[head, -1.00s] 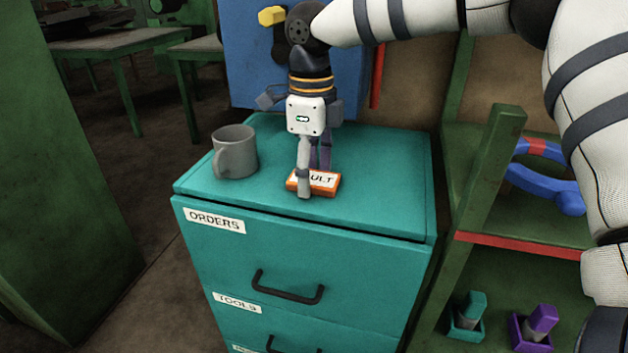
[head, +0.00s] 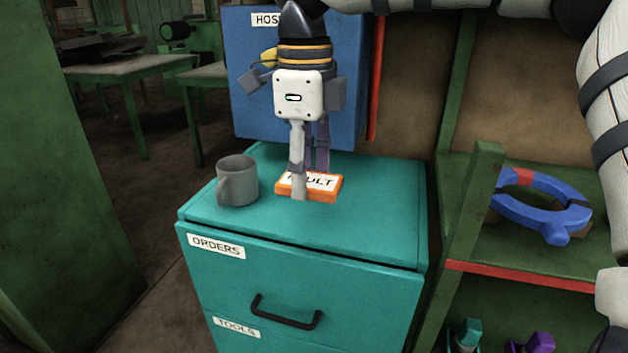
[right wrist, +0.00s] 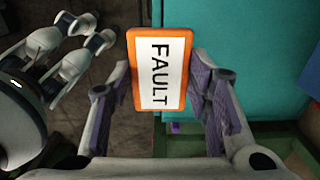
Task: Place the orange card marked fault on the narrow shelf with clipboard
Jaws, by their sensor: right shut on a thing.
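The orange card marked FAULT (head: 323,187) has a white face with black letters. My right gripper (head: 308,184) is shut on it, with one finger in front of the card in the head view. The card is held above the teal cabinet top (head: 370,215), lying roughly flat. In the right wrist view the card (right wrist: 158,70) sits between the two purple-padded fingers of my right gripper (right wrist: 165,90). No clipboard is visible, and I cannot pick out the narrow shelf. My left gripper is not seen in the head view.
A grey mug (head: 238,182) stands on the cabinet's left side. A blue box (head: 350,100) is behind. A green shelf unit (head: 480,190) at right holds a blue ring (head: 540,205), with teal and purple objects below. The cabinet top's right part is clear.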

